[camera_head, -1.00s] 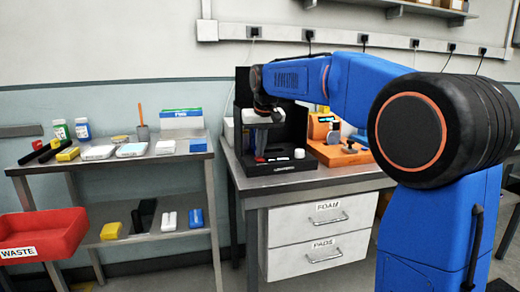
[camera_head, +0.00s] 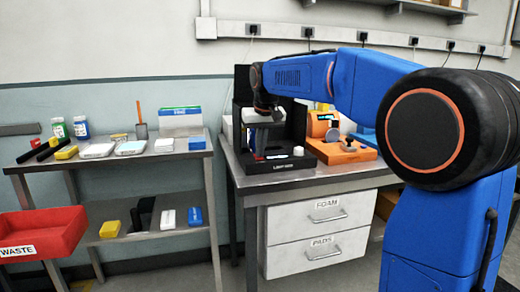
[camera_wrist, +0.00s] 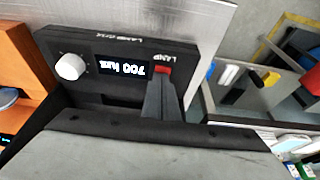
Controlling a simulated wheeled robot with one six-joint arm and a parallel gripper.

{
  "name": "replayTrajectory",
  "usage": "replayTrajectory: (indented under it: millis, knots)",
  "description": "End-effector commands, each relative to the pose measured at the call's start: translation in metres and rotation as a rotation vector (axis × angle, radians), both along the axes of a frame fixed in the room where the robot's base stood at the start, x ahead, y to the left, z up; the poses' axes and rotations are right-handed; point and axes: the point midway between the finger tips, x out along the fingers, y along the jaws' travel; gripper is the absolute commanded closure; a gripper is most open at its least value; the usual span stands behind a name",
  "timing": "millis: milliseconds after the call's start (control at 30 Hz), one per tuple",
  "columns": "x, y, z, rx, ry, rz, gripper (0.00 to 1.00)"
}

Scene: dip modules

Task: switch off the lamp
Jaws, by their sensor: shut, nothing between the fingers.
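The lamp unit is a black open-fronted box (camera_head: 243,88) on the steel bench. Its front panel (camera_wrist: 108,44) shows upside down in the wrist view, with LAMP lettering, a lit display (camera_wrist: 124,68) that seems to read 700 lux, and a white knob (camera_wrist: 70,66). The knob also shows in the head view (camera_head: 298,151). A small red switch (camera_wrist: 163,70) sits beside the display. My gripper (camera_wrist: 162,80) is shut and empty, its fingertips right at the switch and covering part of it. I cannot tell whether they touch or press it. The head view shows my gripper (camera_head: 260,154) pointing down at the panel.
An orange device (camera_head: 345,153) stands close to the right of the lamp unit. A steel shelf (camera_head: 120,163) with bottles and small boxes stands to the left, with a red waste bin (camera_head: 45,232) before it. Drawers (camera_head: 318,218) are under the bench.

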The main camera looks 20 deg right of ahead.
Motion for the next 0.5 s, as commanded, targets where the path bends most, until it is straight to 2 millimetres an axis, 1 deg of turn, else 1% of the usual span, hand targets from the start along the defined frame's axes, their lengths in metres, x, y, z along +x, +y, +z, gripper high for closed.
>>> replayTrajectory:
  millis: [167, 500]
  knots:
    - [-0.006, -0.003, 0.02, 0.0, -0.003, -0.001, 1.0]
    - [-0.029, -0.005, 0.085, 0.0, -0.007, -0.001, 1.0]
